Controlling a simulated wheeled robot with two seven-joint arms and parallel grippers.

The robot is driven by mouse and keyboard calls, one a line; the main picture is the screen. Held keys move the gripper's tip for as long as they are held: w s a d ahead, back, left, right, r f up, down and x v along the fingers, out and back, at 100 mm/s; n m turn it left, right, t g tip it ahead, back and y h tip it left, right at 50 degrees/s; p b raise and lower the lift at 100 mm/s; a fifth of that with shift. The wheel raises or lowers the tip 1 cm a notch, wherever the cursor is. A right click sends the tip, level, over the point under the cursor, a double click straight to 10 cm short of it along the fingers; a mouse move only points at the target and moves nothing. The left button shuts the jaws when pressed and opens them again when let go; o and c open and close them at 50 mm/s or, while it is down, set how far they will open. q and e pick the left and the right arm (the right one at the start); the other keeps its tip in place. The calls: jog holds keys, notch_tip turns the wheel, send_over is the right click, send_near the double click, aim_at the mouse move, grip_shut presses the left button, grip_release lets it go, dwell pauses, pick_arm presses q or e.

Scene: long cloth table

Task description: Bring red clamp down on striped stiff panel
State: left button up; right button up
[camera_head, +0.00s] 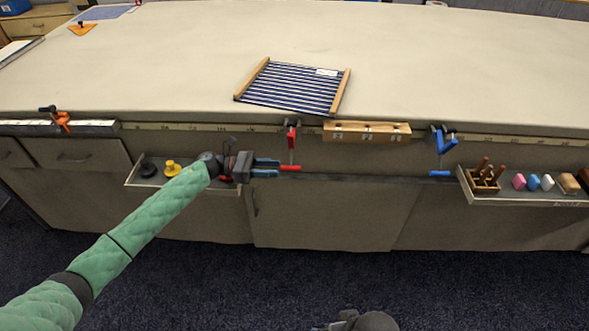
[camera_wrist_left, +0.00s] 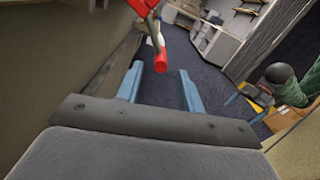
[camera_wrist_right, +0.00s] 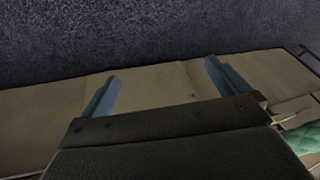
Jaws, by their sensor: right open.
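The striped stiff panel (camera_head: 292,88), navy and white with wooden side strips, lies on the table a little back from the front edge. The red clamp (camera_head: 291,140) is at the table's front edge, its red handle hanging below. My left gripper (camera_head: 279,167) is open just left of the handle. In the left wrist view, the red handle (camera_wrist_left: 160,62) shows between and just beyond the tips of my left gripper (camera_wrist_left: 158,75); contact cannot be told. My right gripper (camera_wrist_right: 158,80) is open and empty, low in front of the table.
A blue clamp (camera_head: 440,150) is at the edge further right, with a wooden block (camera_head: 367,132) between the clamps. An orange clamp (camera_head: 62,119) is far left. Trays with small items (camera_head: 530,197) jut from the front. The tabletop around the panel is clear.

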aim_at(289, 169)
pick_arm(q)
jog(key=d+p, duration=0.2)
jog(key=d, duration=0.5)
jog(key=shift+r, duration=0.1)
jog(key=shift+d, duration=0.3)
pick_arm(e)
jog(key=shift+m+g+h, duration=0.3)
jog(key=shift+g+h, duration=0.1)
jog(key=shift+h, duration=0.1)
jog(key=d+r, duration=0.1)
jog(key=r, duration=0.1)
jog(key=s+d+r, duration=0.1)
jog(key=d, duration=0.1)
jog(key=shift+s+d+r, duration=0.15)
jog(key=shift+d+r, duration=0.1)
jog(key=shift+r, duration=0.15)
pick_arm(q)
jog(key=c, duration=0.8)
grip_shut()
pick_arm(e)
jog(key=shift+d+f, duration=0.1)
jog(key=shift+d, duration=0.1)
